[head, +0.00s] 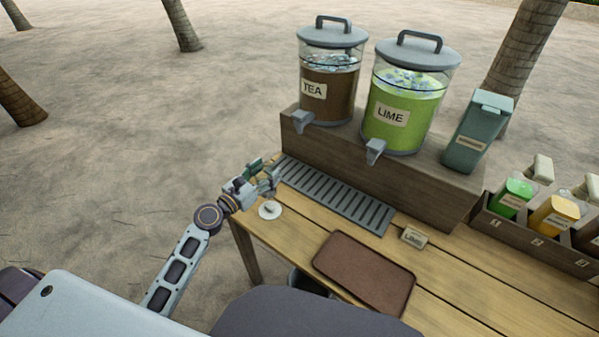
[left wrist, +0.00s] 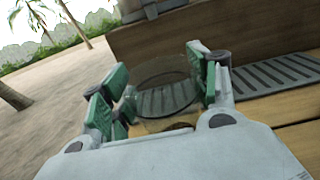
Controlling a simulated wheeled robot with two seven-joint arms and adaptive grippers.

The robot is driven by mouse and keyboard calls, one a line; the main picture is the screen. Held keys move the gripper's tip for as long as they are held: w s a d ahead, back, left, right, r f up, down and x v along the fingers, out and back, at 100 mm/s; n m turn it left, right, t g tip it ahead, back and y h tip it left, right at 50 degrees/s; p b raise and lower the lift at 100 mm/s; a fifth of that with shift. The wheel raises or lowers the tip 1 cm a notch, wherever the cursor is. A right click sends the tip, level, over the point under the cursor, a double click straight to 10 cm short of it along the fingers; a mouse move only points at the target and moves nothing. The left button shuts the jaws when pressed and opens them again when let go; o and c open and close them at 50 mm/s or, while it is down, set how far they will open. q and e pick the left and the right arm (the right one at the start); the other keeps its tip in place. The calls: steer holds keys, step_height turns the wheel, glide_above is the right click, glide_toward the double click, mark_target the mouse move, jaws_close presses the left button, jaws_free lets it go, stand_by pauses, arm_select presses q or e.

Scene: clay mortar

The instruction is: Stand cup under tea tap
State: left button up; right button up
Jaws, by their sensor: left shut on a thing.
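The tea dispenser (head: 329,85), a clear jar of brown drink with a grey lid, stands on a wooden riser. Its grey tap (head: 302,119) juts out over the left part of the slatted drip tray (head: 345,199). My left gripper (head: 265,178) is at the table's left end, beside the tray's left end, left of and below the tap. In the left wrist view its green-padded fingers are shut on a clear cup (left wrist: 163,77); the tray's slats show through it. In the head view the cup is hard to make out. My right gripper is out of view.
A brown tray (head: 364,272) and a lime card (head: 414,237) lie in front. The slatted tray looks clear.

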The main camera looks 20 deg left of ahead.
arm_select(q)
steer(key=shift+w+d, duration=0.1)
steer(key=shift+x, duration=0.9)
steer(key=x, duration=1.6)
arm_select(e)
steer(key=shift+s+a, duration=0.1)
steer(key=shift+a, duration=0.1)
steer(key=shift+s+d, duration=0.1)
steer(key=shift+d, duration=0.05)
